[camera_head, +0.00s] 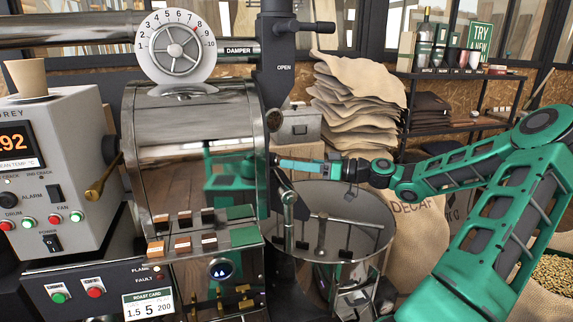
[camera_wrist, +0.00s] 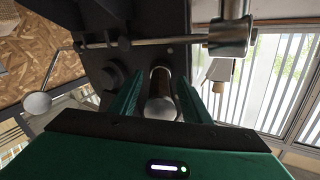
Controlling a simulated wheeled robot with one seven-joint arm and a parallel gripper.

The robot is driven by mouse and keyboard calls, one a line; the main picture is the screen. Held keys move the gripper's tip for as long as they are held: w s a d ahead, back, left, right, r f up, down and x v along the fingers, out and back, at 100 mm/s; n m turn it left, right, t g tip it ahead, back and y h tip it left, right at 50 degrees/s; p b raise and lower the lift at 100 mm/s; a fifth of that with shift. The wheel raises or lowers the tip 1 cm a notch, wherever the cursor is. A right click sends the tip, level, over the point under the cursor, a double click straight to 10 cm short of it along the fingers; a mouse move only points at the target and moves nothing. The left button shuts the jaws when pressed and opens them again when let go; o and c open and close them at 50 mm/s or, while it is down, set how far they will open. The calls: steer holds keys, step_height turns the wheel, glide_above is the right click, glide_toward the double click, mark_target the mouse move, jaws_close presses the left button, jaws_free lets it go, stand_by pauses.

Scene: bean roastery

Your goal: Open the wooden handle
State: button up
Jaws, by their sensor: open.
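My gripper (camera_head: 277,162) reaches in from the right in the head view, at the right edge of the roaster's shiny drum front. In the wrist view my gripper (camera_wrist: 162,98) has its two green fingers apart. A round bar (camera_wrist: 161,92) with a brownish side and a metal end stands between them; it looks like a handle, and I cannot tell whether the fingers touch it. In the head view the fingertips hide that spot.
The round cooling tray (camera_head: 372,222) lies below my gripper. The dark column (camera_head: 277,75) stands behind it. In the wrist view a metal rod (camera_wrist: 160,41) and a ball-ended lever (camera_wrist: 38,103) are close by. Sacks (camera_head: 345,105) and a shelf (camera_head: 470,75) stand behind.

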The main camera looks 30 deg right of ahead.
steer(key=shift+x, duration=1.05)
jaws_close()
steer(key=shift+s, duration=0.15)
